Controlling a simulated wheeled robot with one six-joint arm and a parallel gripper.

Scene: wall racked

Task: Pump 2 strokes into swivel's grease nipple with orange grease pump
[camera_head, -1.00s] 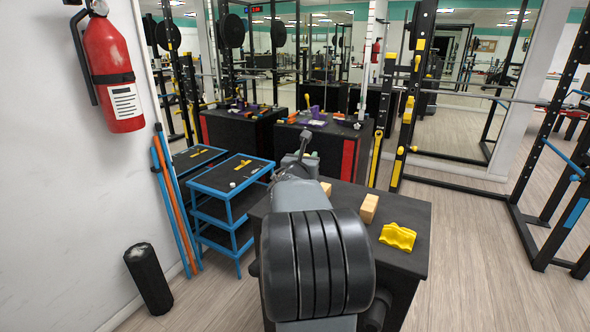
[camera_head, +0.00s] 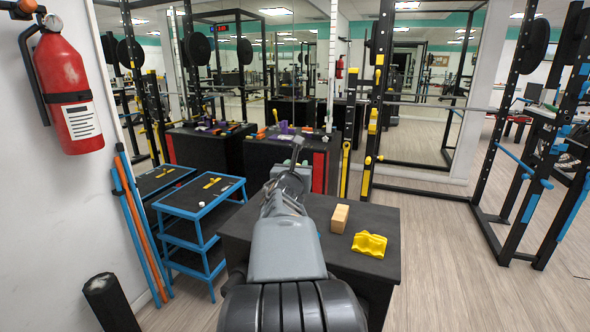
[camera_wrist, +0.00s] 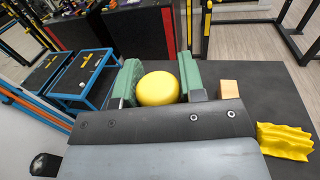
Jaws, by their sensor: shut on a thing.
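My gripper (camera_wrist: 159,82) is shut on a smooth round yellow thing (camera_wrist: 158,89), which sits between its two green pads in the wrist view. What lies under its round top is hidden. In the head view my gripper (camera_head: 290,172) is over the near black table (camera_head: 318,212), and the held thing cannot be made out. Small orange things (camera_head: 262,131) lie on the black bench at the back beside a purple thing (camera_head: 285,127). They are too small to tell whether one is the grease pump. I cannot pick out the swivel or its grease nipple.
A wooden block (camera_head: 340,217) and a wavy yellow piece (camera_head: 369,244) lie on the near table. A blue-framed shelf cart (camera_head: 204,197) stands to its left. A fire extinguisher (camera_head: 70,90) hangs on the left wall. A rack (camera_head: 525,150) stands at right; floor between is free.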

